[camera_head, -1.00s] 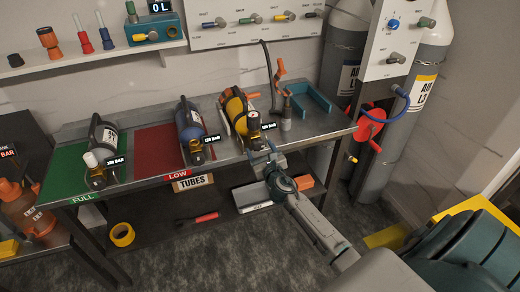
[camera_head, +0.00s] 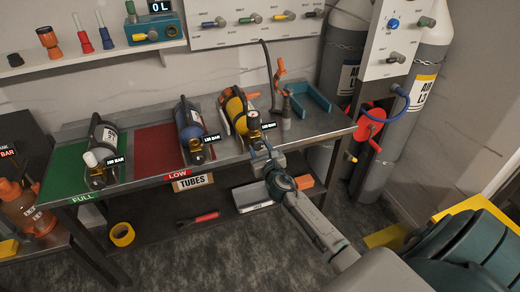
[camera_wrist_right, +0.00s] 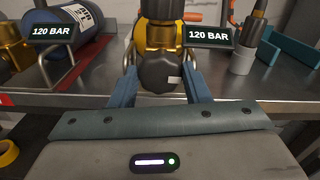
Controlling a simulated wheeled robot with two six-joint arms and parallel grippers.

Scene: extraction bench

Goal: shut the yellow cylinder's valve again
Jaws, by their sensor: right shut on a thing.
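The yellow cylinder (camera_head: 235,112) lies on the metal bench, its brass valve end and gauge (camera_head: 253,118) toward the front edge. My right gripper (camera_head: 260,146) reaches up to that valve end from the front. In the right wrist view, the black valve knob (camera_wrist_right: 160,73) sits between the two blue fingers of my right gripper (camera_wrist_right: 161,88), which are shut on it. The brass valve body (camera_wrist_right: 160,37) shows behind the knob, next to a label reading 120 BAR (camera_wrist_right: 210,36). My left gripper is not in view.
A hose fitting (camera_head: 286,112) stands just right of the yellow cylinder, beside a teal bracket (camera_head: 312,100).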

